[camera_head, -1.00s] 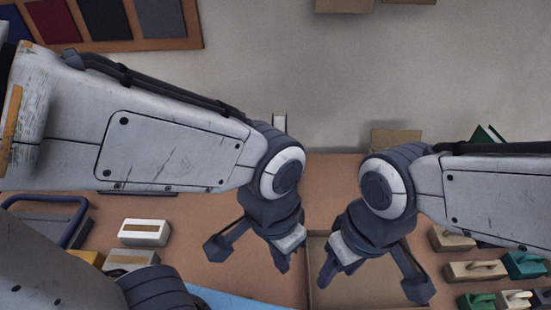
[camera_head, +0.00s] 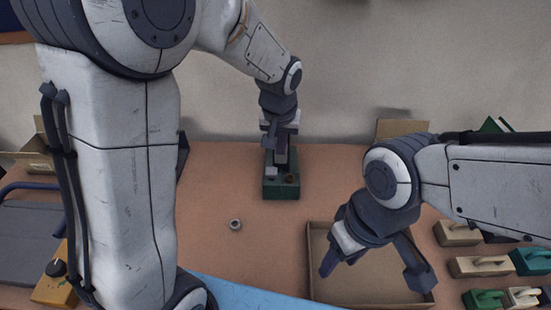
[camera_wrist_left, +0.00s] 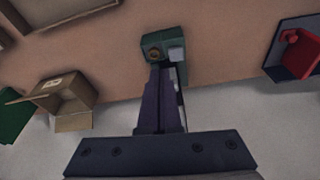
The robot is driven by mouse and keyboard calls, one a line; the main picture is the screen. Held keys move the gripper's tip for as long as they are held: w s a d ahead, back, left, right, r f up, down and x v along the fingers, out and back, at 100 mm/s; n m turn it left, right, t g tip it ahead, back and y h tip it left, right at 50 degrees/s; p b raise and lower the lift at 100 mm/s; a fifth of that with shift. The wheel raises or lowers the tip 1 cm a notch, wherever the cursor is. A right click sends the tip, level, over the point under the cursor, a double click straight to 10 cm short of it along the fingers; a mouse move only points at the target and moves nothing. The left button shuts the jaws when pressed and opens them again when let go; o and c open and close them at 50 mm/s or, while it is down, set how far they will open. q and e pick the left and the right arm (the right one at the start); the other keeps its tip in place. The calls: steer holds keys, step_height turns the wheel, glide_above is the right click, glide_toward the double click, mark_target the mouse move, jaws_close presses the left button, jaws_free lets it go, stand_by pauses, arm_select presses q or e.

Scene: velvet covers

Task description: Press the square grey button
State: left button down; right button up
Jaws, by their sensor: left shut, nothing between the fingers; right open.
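A dark green box (camera_head: 281,190) stands on the table near its back edge. On its top are a square grey button (camera_head: 271,172) at the left and a round brownish button (camera_head: 291,178) at the right. In the left wrist view the grey button (camera_wrist_left: 176,54) is right of the round one (camera_wrist_left: 154,54). My left gripper (camera_head: 281,160) is shut and empty, pointing down over the back part of the box. Its fingertips (camera_wrist_left: 167,68) appear close to both buttons; I cannot tell whether they touch. My right gripper (camera_head: 365,268) is open and empty over a shallow tray.
The shallow cardboard-coloured tray (camera_head: 320,230) lies in front, right of centre. Several handled blocks (camera_head: 480,266) stand at the right. A small ring (camera_head: 235,224) lies left of the tray. A yellow box with a black knob (camera_head: 54,284) is at the lower left. A cardboard box (camera_wrist_left: 66,100) shows in the wrist view.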

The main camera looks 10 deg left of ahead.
mark_target(272, 170)
arm_select(q)
steer(key=w+a+f+n, duration=0.1)
steer(key=w+a, duration=0.2)
steer(key=w, duration=0.1)
steer(key=shift+w+a+f+n+t, duration=0.3)
steer(key=shift+w+a+f, duration=0.05)
steer(key=shift+a, duration=0.05)
steer(key=shift+f+y, duration=0.15)
steer(key=shift+y, duration=0.15)
steer(key=x, duration=0.4)
steer(key=p+x, duration=0.1)
steer(key=x, duration=0.3)
steer(key=s+p+x, duration=0.1)
steer(key=x, duration=0.3)
steer(key=shift+w+d+f, duration=0.1)
steer(key=shift+d+f, duration=0.05)
steer(key=shift+f, duration=0.85)
